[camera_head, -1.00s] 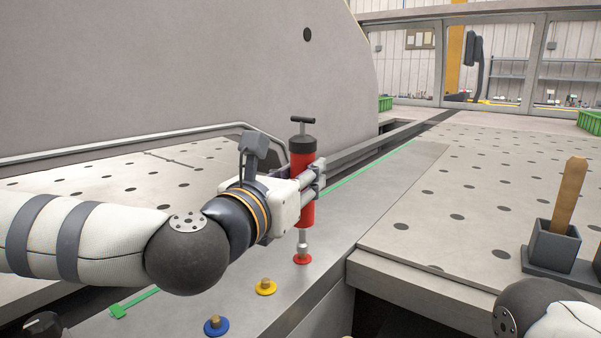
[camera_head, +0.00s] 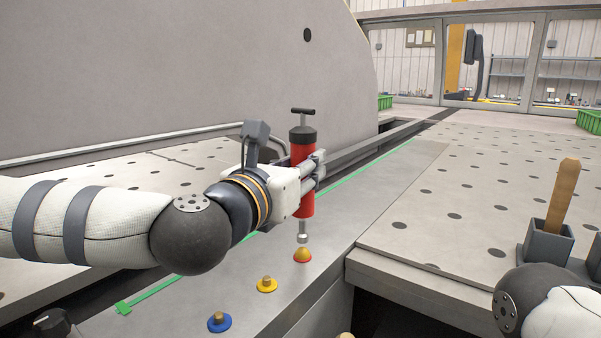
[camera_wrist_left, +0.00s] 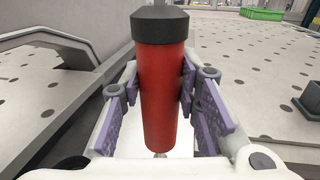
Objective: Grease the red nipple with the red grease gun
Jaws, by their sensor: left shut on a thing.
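The red grease gun (camera_head: 306,203) stands upright with a black cap and T-handle on top. My left gripper (camera_head: 318,170) is shut around its red body; in the left wrist view the gun (camera_wrist_left: 166,95) sits between the purple finger pads. The gun's metal nozzle points down just above the red nipple (camera_head: 303,259), with a small gap showing. A yellow-orange dome covers the top of the red nipple, with a red rim around it. My right gripper is out of view; only part of my right arm shows at the lower right.
A yellow nipple (camera_head: 267,285) and a blue nipple (camera_head: 219,322) sit on the same metal strip, nearer me. A grey holder (camera_head: 548,246) with a wooden handle stands on the perforated table (camera_head: 440,215) at right. A large grey panel (camera_head: 180,75) rises behind the gun.

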